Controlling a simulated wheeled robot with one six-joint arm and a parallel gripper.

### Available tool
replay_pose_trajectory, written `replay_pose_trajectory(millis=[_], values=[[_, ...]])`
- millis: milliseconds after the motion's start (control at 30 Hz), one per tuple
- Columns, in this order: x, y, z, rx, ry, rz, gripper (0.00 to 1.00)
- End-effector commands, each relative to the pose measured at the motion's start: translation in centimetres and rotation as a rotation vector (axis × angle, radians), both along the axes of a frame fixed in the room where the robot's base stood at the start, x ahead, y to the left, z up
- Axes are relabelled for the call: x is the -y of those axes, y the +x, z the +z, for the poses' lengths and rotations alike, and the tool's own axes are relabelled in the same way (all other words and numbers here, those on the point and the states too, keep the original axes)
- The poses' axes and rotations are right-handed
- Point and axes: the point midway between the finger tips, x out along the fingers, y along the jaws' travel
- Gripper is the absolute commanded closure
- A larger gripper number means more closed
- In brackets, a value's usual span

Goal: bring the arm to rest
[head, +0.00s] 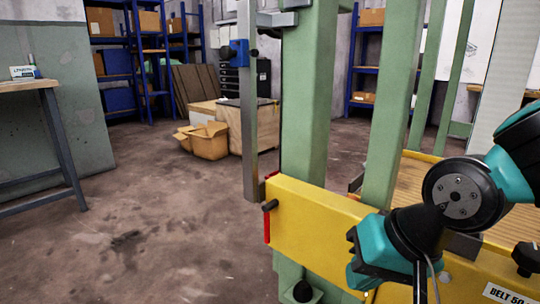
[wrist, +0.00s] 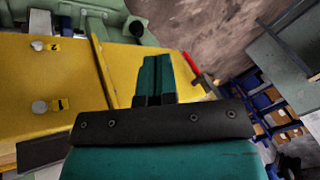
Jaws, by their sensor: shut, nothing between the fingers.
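My arm (head: 462,196), teal and black, reaches in from the right edge in the head view and bends downward in front of the yellow beam. Its wrist end hangs at the lower right, with a grey cable beside it. The fingertips are hard to make out there. In the wrist view my gripper (wrist: 155,64) shows two teal fingers close together above a black plate. They are shut with nothing between them. Behind them is the yellow machine surface (wrist: 60,75), and I cannot tell how far it is from the fingers.
Green posts (head: 308,90) and a yellow beam (head: 318,222) stand close to the arm. A red bar (head: 267,223) hangs at the beam's left end. A workbench (head: 30,85) stands at the left. Cardboard boxes (head: 205,141) and blue shelves are farther back. The floor (head: 150,215) at centre left is clear.

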Motion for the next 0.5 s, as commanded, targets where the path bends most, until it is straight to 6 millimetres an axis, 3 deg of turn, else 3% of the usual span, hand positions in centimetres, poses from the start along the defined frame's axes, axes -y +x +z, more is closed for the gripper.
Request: replay_pose_trajectory(millis=[33,233,500], values=[[0.6,-1.8,2.5,-0.013,-0.03,0.126,1.0],[2.4,-9.0,7.8,-0.049,-0.113,0.672,1.0],[2.2,-8.7,16.5,-0.053,-0.112,0.653,1.0]])
